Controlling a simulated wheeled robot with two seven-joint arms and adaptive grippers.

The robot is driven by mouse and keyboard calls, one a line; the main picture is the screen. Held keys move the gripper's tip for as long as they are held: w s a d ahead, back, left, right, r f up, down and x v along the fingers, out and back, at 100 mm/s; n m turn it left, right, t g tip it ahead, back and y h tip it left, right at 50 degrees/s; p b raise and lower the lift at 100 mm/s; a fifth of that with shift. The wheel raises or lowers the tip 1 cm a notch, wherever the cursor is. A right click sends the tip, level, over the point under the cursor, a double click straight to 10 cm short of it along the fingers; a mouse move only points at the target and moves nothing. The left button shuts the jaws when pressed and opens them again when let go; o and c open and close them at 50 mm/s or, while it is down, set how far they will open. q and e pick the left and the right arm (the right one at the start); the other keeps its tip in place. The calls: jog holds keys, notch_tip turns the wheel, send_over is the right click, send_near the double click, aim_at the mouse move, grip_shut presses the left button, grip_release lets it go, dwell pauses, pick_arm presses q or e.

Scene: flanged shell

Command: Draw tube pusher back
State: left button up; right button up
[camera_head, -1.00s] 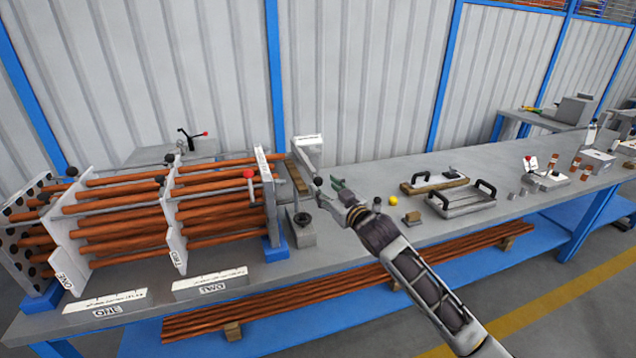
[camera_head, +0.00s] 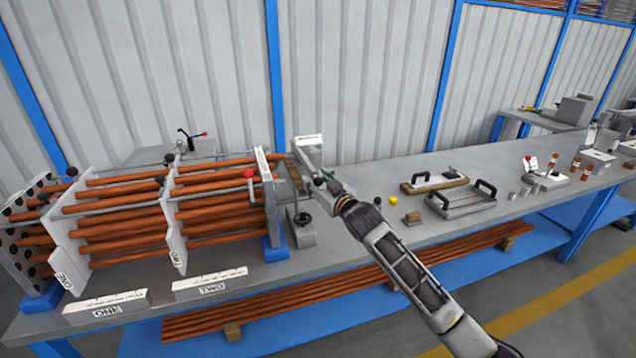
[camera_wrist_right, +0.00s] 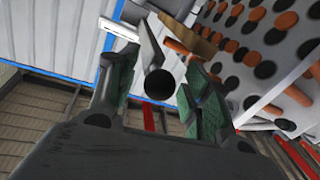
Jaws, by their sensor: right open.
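The tube pusher (camera_head: 308,152) is a grey device with a brown wooden block, at the right end of the bundle of copper tubes (camera_head: 212,205). A round black knob (camera_wrist_right: 160,83) shows in the right wrist view between the green-padded fingers of my right gripper (camera_wrist_right: 160,72). The fingers stand apart on either side of the knob with gaps visible, so it is not clamped. In the head view my right gripper (camera_head: 324,178) is at the pusher's right side, where the arm's end partly hides the knob. My left gripper is not in view.
End plate (camera_head: 268,190) with a red-knobbed lever stands left of the pusher. A grey block with a round dark fitting (camera_head: 301,226) stands just below it. A yellow piece (camera_head: 393,201) and a handled tray (camera_head: 462,203) lie to the right on the bench. Bench between is mostly clear.

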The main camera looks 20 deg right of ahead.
grip_shut()
jog(key=shift+d, duration=0.1)
jog(key=shift+d+p, duration=0.3)
jog(key=shift+d, duration=0.15)
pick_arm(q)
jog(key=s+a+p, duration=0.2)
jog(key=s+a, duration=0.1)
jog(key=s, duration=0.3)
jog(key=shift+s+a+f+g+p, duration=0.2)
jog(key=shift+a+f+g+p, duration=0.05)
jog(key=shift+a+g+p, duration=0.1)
pick_arm(e)
jog(key=d, duration=0.6)
jog(key=shift+w+d, duration=0.15)
jog(key=shift+d, duration=0.25)
jog(key=shift+c, duration=1.4)
grip_release()
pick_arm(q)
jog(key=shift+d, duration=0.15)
pick_arm(e)
jog(key=shift+o, duration=1.4)
jog(key=shift+d, duration=0.15)
